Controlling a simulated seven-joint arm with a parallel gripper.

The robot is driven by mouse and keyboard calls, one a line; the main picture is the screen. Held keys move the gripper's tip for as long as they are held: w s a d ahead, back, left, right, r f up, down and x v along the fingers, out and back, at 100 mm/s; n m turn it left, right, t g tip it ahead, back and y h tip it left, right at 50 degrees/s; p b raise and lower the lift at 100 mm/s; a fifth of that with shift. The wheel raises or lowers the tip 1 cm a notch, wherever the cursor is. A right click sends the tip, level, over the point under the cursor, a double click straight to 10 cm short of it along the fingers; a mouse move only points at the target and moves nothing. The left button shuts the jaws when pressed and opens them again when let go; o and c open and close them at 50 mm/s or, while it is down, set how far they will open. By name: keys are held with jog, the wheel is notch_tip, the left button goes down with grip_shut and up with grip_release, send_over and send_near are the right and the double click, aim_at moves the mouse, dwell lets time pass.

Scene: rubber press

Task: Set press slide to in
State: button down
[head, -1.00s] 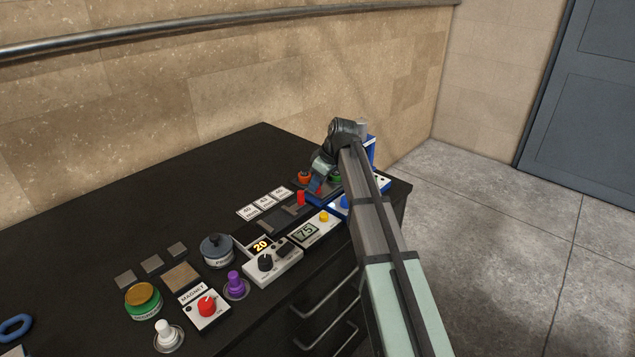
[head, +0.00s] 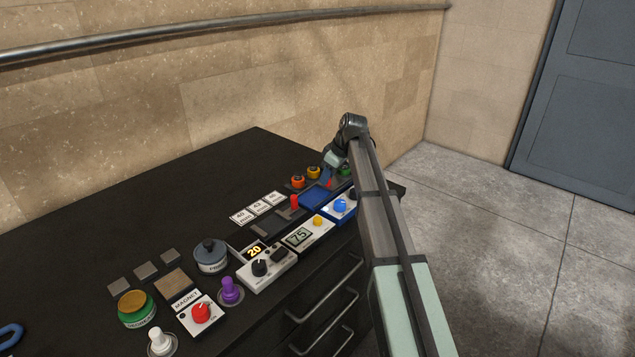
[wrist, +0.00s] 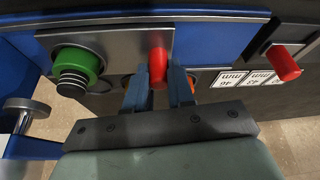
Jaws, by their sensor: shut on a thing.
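My gripper (wrist: 159,88) is shut on a red handle (wrist: 158,66); a blue finger stands on either side of it in the wrist view. The handle stands on a grey slide plate (wrist: 116,42) on the blue press base (wrist: 205,32). In the head view my gripper (head: 330,177) is at the press, at the far right end of the bench. A bare blue stretch (head: 318,196) of the base shows left of it. My arm hides much of the press. The plate's far edge and its end stop are not clear.
A green knob (wrist: 78,70) stands close left of the handle in the wrist view, with a blue upright and grey knob (wrist: 27,106) beyond. A second red handle (wrist: 284,64) is on the neighbouring panel. Orange (head: 298,181) and yellow (head: 313,172) knobs stand behind the press.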

jog(key=c, duration=1)
grip_release()
jog(key=shift+o, duration=0.2)
jog(key=shift+r, duration=0.1)
jog(key=v, duration=1.3)
jog(key=shift+d+r, duration=0.25)
jog(key=shift+s, duration=0.1)
